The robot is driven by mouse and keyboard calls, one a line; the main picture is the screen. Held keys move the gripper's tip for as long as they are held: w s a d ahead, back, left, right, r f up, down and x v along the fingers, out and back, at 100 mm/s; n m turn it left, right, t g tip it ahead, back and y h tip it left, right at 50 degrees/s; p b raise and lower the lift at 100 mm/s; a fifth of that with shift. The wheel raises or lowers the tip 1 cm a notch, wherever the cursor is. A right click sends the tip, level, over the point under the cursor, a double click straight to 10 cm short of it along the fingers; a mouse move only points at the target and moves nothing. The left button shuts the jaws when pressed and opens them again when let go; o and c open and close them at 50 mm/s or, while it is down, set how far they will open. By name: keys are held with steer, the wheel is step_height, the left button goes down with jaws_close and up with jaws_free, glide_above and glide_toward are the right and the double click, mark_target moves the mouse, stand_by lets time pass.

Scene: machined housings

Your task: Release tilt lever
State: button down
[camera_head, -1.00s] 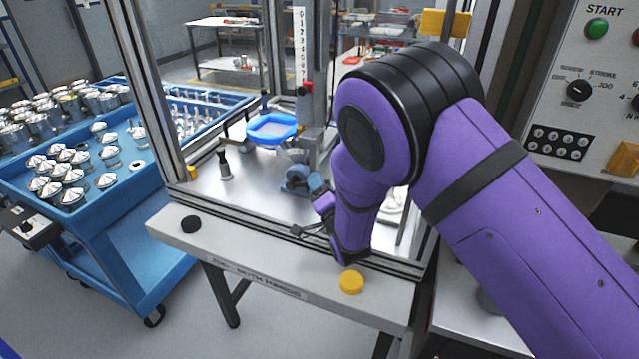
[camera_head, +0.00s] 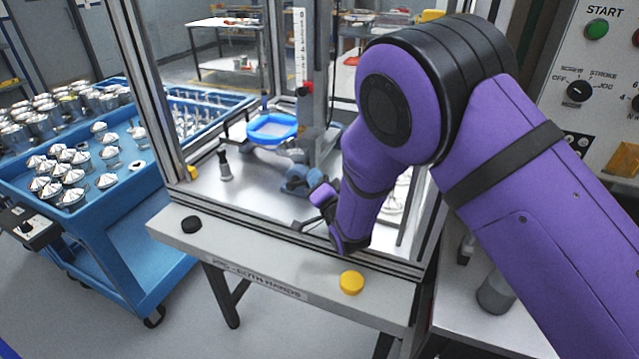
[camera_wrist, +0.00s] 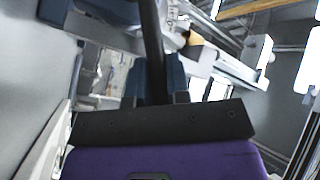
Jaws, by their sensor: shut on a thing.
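In the wrist view, a black bar (camera_wrist: 153,45) runs down between the two dark blue fingers of my gripper (camera_wrist: 156,82). The gripper is shut on this bar, which appears to be the tilt lever. In the head view, my purple wrist (camera_head: 345,235) is at the front opening of the framed station, and the fingers are mostly hidden by the arm. A dark rod (camera_head: 308,224) sticks out left of the wrist; I cannot tell whether it is the same lever. A blue-grey fixture (camera_head: 300,180) stands just behind, at the foot of the column.
The station's front ledge (camera_head: 270,262) carries a black button (camera_head: 191,224) and a yellow button (camera_head: 351,282). A blue tray (camera_head: 272,129) is beside the scaled column (camera_head: 301,50). A blue cart (camera_head: 110,235) with metal parts stands left. A control panel (camera_head: 590,110) is at right.

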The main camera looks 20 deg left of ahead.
steer(key=shift+a+r+n+g+h, duration=0.3)
steer(key=shift+r+n+g+h, duration=0.1)
steer(key=shift+r+n+h, duration=0.15)
steer(key=c, duration=1.1)
jaws_free()
steer(key=v, duration=1)
steer(key=shift+s+d+f, duration=0.15)
steer(key=shift+s+d, duration=0.1)
steer(key=shift+d, duration=0.05)
steer(key=shift+c, duration=0.3)
